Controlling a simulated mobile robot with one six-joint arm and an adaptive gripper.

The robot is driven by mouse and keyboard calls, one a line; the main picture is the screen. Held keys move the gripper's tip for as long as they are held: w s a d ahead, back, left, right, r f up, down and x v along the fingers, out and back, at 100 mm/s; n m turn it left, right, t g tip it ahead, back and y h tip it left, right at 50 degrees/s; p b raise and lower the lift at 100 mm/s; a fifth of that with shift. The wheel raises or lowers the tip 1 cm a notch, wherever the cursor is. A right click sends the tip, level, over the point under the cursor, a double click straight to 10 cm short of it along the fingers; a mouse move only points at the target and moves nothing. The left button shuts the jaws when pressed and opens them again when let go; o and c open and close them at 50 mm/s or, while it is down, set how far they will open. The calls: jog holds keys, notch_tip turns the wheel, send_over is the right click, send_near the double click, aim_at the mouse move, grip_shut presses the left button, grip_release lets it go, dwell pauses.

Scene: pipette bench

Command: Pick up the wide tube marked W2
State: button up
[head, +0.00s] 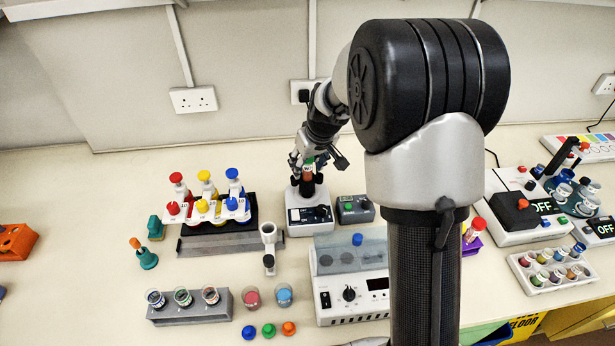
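Three wide, open-topped tubes stand in a grey block at the front left: one on the left (156,299), one in the middle (183,297) and one on the right (210,295). Their marks are too small to read, so I cannot tell which is W2. My gripper (308,165) is well behind them, low over a small white-and-dark device (309,216). A dark reddish tube with a green top (309,173) stands upright on that device at my gripper. I cannot tell whether the fingers touch it or are closed on it.
A white rack (217,212) with coloured-topped items stands behind the grey block (190,312). Two cups (252,297) are right of the block, with loose blue, green and orange caps (269,330) in front. A white machine (350,297) with a clear lid stands further right.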

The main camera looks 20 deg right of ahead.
grip_shut()
dwell(0.3)
dwell(0.3)
